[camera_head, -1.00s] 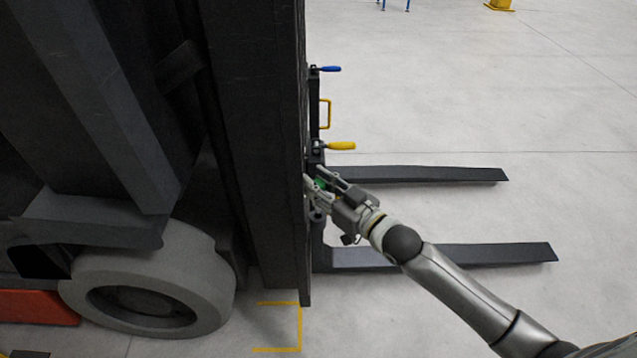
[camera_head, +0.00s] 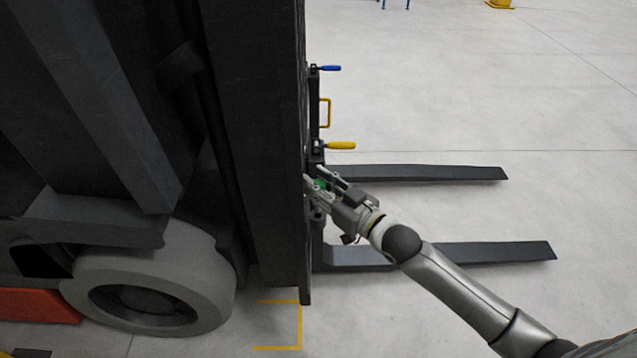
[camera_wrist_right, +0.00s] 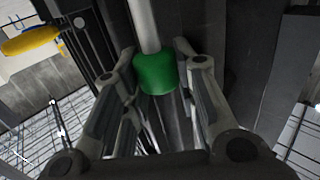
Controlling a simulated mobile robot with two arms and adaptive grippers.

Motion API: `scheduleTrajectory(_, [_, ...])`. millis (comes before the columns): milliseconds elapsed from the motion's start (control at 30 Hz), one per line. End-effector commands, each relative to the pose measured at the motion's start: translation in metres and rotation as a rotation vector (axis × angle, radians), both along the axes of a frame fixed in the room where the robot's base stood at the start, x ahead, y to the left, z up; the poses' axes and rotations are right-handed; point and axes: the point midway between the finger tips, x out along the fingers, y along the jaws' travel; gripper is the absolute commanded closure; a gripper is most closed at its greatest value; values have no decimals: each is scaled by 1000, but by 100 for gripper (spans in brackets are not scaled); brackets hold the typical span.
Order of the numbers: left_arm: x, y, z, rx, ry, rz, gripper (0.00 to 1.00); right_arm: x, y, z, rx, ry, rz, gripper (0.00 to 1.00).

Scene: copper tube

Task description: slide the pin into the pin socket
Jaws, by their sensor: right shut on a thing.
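The pin shows in the right wrist view as a green knob (camera_wrist_right: 155,74) with a pale grey rod running up from it to the top edge. My right gripper (camera_wrist_right: 155,62) has one finger on each side of the green knob and is shut on it. In the head view my right gripper (camera_head: 315,187) is at the forklift's carriage, just right of the dark mast, with a bit of the green knob (camera_head: 321,184) between its fingers. I cannot make out the pin socket or whether the rod is in it. My left gripper is not in view.
The dark forklift mast (camera_head: 257,150) fills the area left of the gripper. Two forks (camera_head: 430,174) reach right, above and below my arm. A yellow handle (camera_head: 341,145), a blue handle (camera_head: 330,68) and a yellow bracket (camera_head: 327,113) sit above the gripper. Open floor lies to the right.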

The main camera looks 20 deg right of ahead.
Motion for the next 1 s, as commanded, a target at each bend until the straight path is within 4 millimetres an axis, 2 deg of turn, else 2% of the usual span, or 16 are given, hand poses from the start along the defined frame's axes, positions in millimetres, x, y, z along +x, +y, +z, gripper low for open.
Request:
scheduleTrajectory(267, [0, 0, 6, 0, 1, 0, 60, 0, 0, 2, 0, -1, 0, 98])
scheduleTrajectory(567, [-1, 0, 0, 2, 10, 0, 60, 0, 0, 1, 0, -1, 0, 98])
scheduleTrajectory(1000, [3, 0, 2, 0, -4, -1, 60, 0, 0, 1, 0, -1, 0, 98])
